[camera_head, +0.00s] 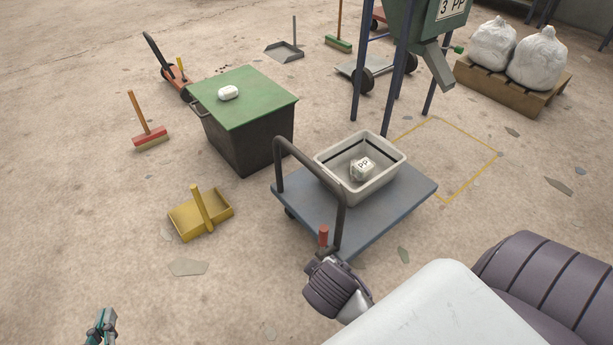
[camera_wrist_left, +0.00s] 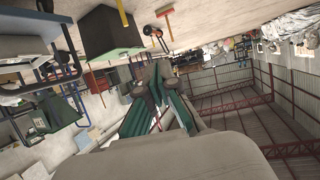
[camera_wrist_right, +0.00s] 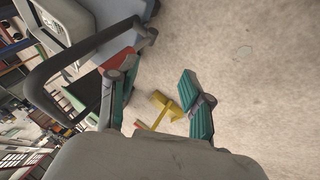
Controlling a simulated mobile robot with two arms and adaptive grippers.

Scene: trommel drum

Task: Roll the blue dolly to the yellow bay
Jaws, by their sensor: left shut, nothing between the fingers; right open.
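The blue dolly (camera_head: 402,208) stands on the floor in the middle of the head view, its dark push handle (camera_head: 342,212) toward me. It carries a pale tub (camera_head: 330,178) holding a white block marked PP (camera_head: 362,168). The yellow bay (camera_head: 470,180) is an outline on the floor just beyond the dolly's right side.
A green-lidded bin (camera_head: 245,100) and a yellow scoop (camera_head: 203,212) stand left of the dolly. A hopper on blue legs (camera_head: 405,70) rises behind it beside the bay. A pallet with white sacks (camera_head: 515,88) is at the back right.

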